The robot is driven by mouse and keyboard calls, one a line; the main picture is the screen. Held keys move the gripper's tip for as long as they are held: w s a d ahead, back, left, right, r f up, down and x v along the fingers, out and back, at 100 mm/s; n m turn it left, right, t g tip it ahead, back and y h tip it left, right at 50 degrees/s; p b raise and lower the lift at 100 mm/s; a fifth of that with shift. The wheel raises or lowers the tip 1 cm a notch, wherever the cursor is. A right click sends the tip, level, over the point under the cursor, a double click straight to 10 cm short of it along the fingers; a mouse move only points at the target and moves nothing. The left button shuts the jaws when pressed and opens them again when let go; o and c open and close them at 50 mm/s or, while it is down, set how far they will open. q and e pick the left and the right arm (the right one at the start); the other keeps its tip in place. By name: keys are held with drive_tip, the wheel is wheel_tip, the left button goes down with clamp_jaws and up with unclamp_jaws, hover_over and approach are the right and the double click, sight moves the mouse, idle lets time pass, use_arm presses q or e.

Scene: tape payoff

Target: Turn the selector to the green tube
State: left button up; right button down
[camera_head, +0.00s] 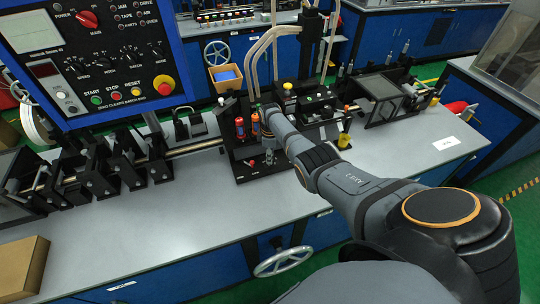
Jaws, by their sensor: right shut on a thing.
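My right gripper (268,143) is at the black fixture plate (246,174) in the middle of the bench, seen from behind past my wrist. It is shut on a small part there, which I take to be the selector; the wrist and fingers hide most of it, so its pointing direction cannot be told. My left gripper is not in view.
A control panel (100,50) with knobs and buttons stands at the left. Pale hoses (272,45) rise behind the fixture. A black frame (380,95) stands to the right and a row of black clamps (115,165) to the left.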

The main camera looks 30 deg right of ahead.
drive_tip(key=shift+f, duration=0.1)
idle(0.3)
drive_tip(key=c, duration=1)
unclamp_jaws()
drive_tip(key=shift+r, duration=0.25)
wheel_tip(320, 180, up, 12)
drive_tip(key=shift+a+f, duration=0.1)
drive_tip(key=shift+f, duration=0.1)
drive_tip(key=shift+s, duration=0.1)
